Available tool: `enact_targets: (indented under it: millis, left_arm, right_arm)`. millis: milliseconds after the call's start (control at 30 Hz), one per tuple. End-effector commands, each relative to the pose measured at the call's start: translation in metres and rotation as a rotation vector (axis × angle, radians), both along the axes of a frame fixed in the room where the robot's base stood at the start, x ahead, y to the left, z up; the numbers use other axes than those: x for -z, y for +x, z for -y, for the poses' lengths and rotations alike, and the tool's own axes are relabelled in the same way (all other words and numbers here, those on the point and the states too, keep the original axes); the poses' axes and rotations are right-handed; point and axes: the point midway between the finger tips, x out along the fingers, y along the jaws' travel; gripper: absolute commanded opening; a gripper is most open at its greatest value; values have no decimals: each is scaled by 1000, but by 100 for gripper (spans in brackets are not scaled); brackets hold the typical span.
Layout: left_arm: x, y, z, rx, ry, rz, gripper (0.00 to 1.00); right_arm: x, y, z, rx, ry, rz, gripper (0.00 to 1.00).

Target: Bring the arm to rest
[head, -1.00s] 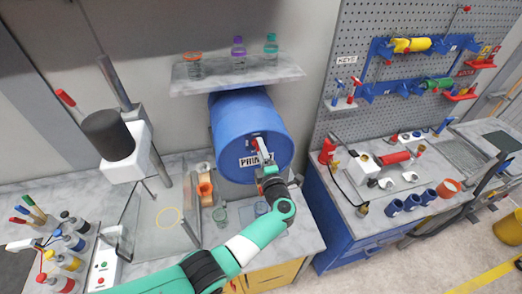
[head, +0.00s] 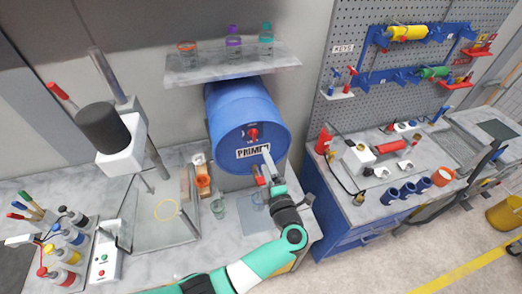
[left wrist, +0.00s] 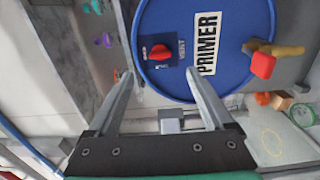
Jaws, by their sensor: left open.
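My left gripper (head: 267,160) is open in front of the lower part of the blue PRIMER drum (head: 225,110). The left wrist view also shows the open gripper (left wrist: 160,74), with nothing between its fingers and the drum's face (left wrist: 228,25) beyond. A red knob (head: 252,133) on the drum's face is clear of the fingers; it also shows in the left wrist view (left wrist: 160,52). A tap with a red handle (left wrist: 263,66) sticks out from the drum, to the right of the fingers in that view. My right gripper does not show.
A shelf (head: 185,70) with several jars is above the drum. A clear beaker (head: 217,208) stands on the marble bench (head: 150,265), left of my arm. A blue workbench (head: 340,236) with cups and tools stands to the right.

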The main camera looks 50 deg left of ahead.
Motion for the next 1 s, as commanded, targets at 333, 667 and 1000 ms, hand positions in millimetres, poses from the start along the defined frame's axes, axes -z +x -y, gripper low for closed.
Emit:
enact_targets:
  millis: [333, 667, 1000]
  left_arm:
    - [0, -8, 16, -1, 0, 0, 85]
    - [0, -7, 15, -1, 0, 0, 85]
    - [-120, -2, -14, -57, 53, 270, 85]
  right_arm:
    - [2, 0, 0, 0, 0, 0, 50]
    - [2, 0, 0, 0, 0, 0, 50]
    - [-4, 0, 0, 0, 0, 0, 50]
